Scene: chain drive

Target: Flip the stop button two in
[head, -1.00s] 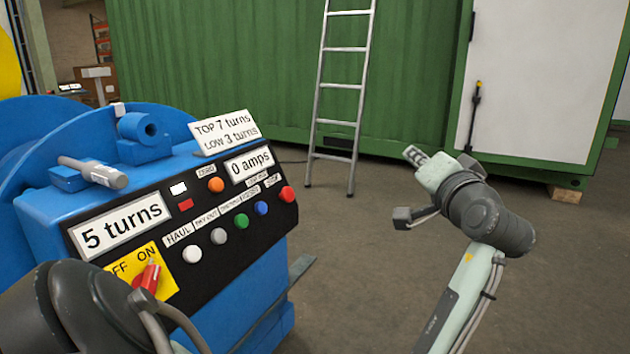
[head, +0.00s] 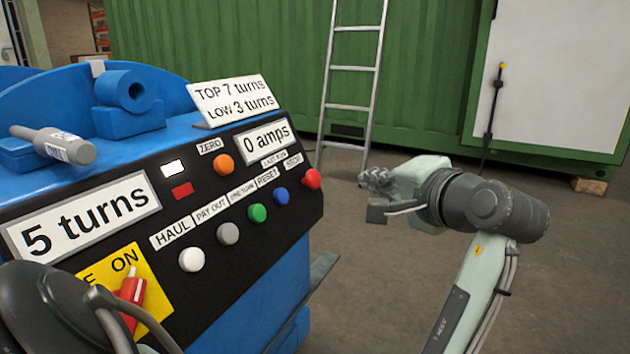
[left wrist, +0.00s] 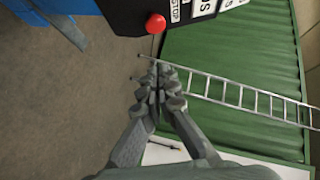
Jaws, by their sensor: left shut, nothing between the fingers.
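The red stop button (head: 311,179) is at the right end of the lower button row on the black control panel (head: 210,190). It stands out from the panel under a partly legible label. It also shows at the top of the left wrist view (left wrist: 155,23). My left gripper (head: 376,180) is to the right of the button with a visible gap in the head view. Its fingers (left wrist: 154,82) are shut and empty, with the button above their tips in the left wrist view. My right gripper is not in view.
White, grey, green and blue buttons (head: 191,259) continue the row leftward. An orange button (head: 222,165) and a red rotary switch (head: 131,297) are also on the panel. A ladder (head: 352,90) leans on the green container (head: 240,50). Open floor (head: 400,300) lies right of the machine.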

